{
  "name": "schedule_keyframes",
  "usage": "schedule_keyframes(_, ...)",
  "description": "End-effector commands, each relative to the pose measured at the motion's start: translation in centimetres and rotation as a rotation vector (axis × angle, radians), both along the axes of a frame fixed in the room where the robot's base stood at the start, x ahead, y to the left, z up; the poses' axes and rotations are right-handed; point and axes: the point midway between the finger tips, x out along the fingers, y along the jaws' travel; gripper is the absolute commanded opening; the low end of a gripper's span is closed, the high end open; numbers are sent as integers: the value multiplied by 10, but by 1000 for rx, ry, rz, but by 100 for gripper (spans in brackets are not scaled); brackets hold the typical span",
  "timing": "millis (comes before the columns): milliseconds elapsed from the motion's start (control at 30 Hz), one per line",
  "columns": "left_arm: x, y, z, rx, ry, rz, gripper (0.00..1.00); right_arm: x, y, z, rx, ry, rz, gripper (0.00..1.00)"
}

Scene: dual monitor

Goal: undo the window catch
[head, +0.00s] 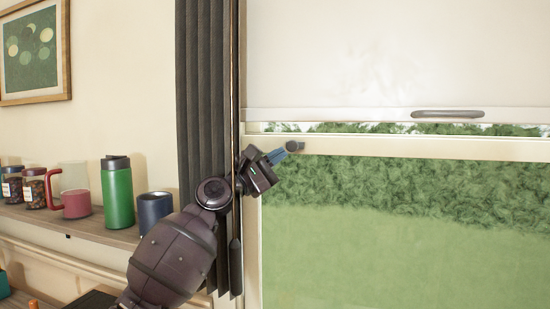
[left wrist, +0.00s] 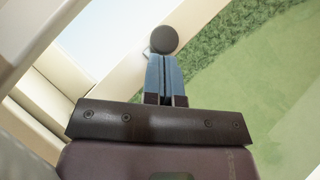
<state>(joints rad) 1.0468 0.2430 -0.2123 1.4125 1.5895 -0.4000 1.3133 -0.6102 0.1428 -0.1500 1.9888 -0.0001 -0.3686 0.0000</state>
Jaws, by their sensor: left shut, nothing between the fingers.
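The window catch is a dark round knob (head: 294,146) on the cream window rail, near the left side of the frame. It also shows in the left wrist view (left wrist: 164,40) just beyond my fingertips. My left gripper (head: 281,154) has its blue fingers shut with nothing between them. The fingertips are at the knob's near side; I cannot tell whether they touch it. My left gripper also shows in the left wrist view (left wrist: 164,62). My right gripper is in neither view.
A pale blind (head: 390,55) with a dark handle (head: 447,114) covers the upper window. A dark curtain (head: 198,90) hangs beside my left arm. A shelf (head: 105,229) at left holds a green flask (head: 118,195), a pink mug (head: 72,199) and a dark blue cup (head: 154,210).

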Motion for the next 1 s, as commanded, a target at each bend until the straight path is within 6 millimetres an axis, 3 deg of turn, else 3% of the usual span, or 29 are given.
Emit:
schedule_keyframes(167,-2,-4,1,0,-1,-1,0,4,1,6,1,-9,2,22)
schedule_keyframes(467,-12,-34,3,-1,0,-2,0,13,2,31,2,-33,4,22)
schedule_keyframes(1000,-12,-35,-4,1,1,-1,0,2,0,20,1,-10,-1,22)
